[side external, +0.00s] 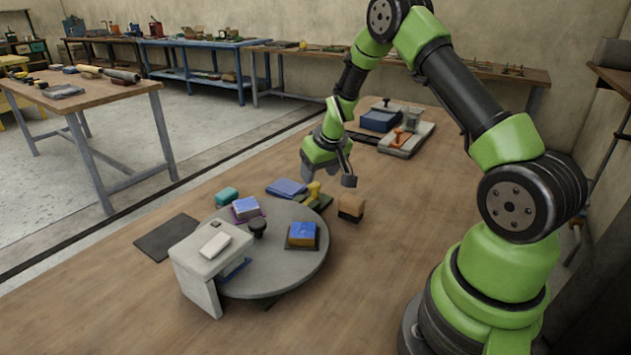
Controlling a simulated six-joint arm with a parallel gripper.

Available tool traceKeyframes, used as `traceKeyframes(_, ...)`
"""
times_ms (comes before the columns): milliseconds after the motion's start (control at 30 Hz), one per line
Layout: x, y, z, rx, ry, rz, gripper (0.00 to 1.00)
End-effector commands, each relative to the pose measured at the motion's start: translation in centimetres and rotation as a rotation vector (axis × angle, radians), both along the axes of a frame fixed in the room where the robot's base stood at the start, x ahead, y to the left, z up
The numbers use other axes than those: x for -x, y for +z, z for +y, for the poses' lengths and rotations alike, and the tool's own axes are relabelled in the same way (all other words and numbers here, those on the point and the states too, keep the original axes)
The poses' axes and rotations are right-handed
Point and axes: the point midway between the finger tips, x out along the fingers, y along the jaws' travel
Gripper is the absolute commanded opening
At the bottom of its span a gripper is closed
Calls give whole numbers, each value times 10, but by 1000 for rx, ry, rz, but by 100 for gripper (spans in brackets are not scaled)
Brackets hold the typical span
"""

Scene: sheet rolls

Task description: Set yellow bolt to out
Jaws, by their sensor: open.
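A small yellow piece (314,190), which looks like the yellow bolt, stands upright on a dark green base at the back right edge of the round grey turntable (275,280). Whether it is set in or out is too small to tell. My gripper (329,177) is open and empty, pointing down just above and slightly right of the yellow piece, apart from it as far as I can tell.
The turntable carries a blue-and-yellow block (302,235), a black knob (257,228) and a blue block on a purple base (246,208). A white bridge-like cover (212,252) stands over its left edge. A wooden block (351,207) lies right of it.

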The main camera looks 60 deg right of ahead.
Motion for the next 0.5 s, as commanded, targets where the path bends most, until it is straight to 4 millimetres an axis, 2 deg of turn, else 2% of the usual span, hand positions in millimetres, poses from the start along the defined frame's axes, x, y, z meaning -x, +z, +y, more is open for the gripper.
traceKeyframes(33, -3, -9, -1, -1, 0, 3, 56)
traceKeyframes(200, -11, -28, -4, 0, 1, 0, 56)
traceKeyframes(500, -14, -36, -6, 0, 1, 0, 56)
